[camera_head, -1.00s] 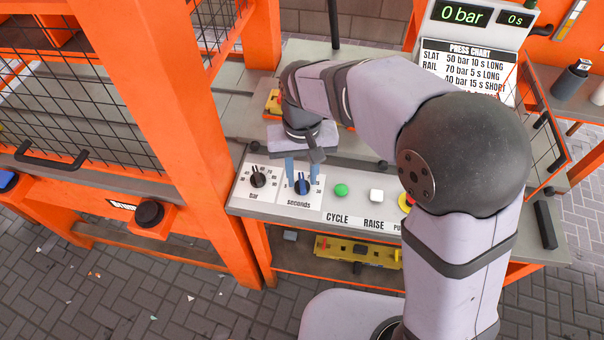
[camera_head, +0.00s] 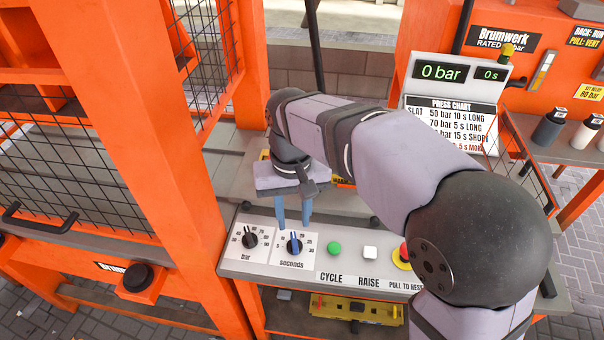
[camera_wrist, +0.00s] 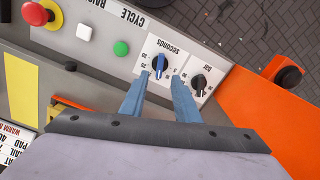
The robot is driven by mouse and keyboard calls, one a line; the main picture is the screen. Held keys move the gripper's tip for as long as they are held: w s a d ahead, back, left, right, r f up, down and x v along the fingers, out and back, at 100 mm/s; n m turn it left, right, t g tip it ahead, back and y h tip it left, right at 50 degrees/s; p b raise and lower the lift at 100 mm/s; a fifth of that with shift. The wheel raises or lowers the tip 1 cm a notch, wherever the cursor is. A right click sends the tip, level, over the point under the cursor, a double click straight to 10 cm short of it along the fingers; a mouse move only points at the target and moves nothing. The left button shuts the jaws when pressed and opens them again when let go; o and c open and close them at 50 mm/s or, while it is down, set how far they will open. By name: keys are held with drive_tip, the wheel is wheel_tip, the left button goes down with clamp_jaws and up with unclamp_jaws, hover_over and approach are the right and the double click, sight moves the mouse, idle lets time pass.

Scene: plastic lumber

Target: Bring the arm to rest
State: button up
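My gripper (camera_head: 293,212) hangs over the control panel (camera_head: 230,262), its two blue fingers pointing down just above the seconds knob (camera_head: 294,244). In the wrist view the fingers (camera_wrist: 158,97) are apart with nothing between them, and the seconds knob (camera_wrist: 160,64) shows beyond their tips with a clear view of its dial. The fingers look apart from the knob. My arm reaches over the panel from the right, bent at the elbow.
The bar knob (camera_head: 250,240), green CYCLE button (camera_head: 334,248), white RAISE button (camera_head: 370,252) and red stop button (camera_head: 403,253) line the panel. The display (camera_head: 455,72) reads 0 bar and 0 s. An orange press frame (camera_head: 150,130) with mesh stands left.

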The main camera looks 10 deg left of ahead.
drive_tip(key=shift+d, duration=0.1)
drive_tip(key=s+d+m+p, duration=0.1)
drive_tip(key=s+d+p, duration=0.4)
drive_tip(key=d, duration=0.6)
drive_tip(key=s+d+m+p, duration=0.2)
drive_tip(key=s+d+p, duration=0.3)
drive_tip(key=d, duration=0.7)
drive_tip(key=shift+r+m+p, duration=0.25)
drive_tip(key=shift+m+p, duration=0.05)
drive_tip(key=shift+p, duration=0.15)
drive_tip(key=shift+s, duration=0.1)
